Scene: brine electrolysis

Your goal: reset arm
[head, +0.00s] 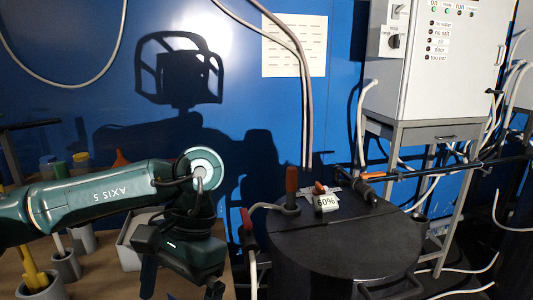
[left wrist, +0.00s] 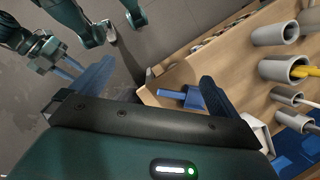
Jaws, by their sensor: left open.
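My left arm (head: 95,192), green with "AXIS 5" on it, reaches in from the left in the head view. My left gripper (head: 181,284) points down over the wooden bench, left of the black drum. In the left wrist view its two blue fingers (left wrist: 150,82) are wide apart with nothing held between them. A second green arm with a gripper (left wrist: 70,69) and bluish fingers shows at the upper left there, apparently my right one. It is too small to tell whether it is open.
A black drum (head: 330,245) with a "60%" tag (head: 326,202) stands right of my left gripper. Grey holders (head: 65,264) with yellow rods are on the bench. A blue piece (left wrist: 178,96) lies near one finger. A control cabinet (head: 435,65) with hanging cables is at right.

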